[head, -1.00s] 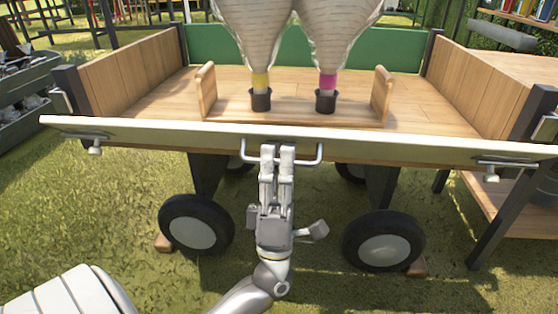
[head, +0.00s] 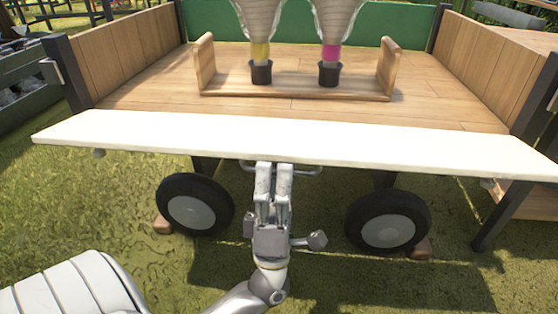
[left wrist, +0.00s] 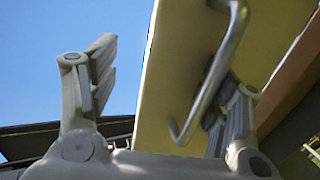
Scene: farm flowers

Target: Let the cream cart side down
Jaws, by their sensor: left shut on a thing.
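The cream cart side (head: 300,136) spans the front of the wooden cart in the head view. It is tilted outward toward me, with its broad inner face showing. Its metal bar handle (head: 312,172) is on the outer face, mostly under the panel. My left gripper (head: 273,170) is at this handle, below the panel's front edge, and is shut on it. In the left wrist view the underside of the cream side (left wrist: 178,60) and the handle (left wrist: 214,78) show close up. The panel partly hides the handle. My right gripper is not in view.
The cart bed (head: 440,110) holds a wooden carrier (head: 205,65) with two wrapped bunches in dark pots. Two front wheels (head: 195,205) stand on grass beside brown chocks. A wooden bench stands at the right, a dark crate rack (head: 25,85) at the left.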

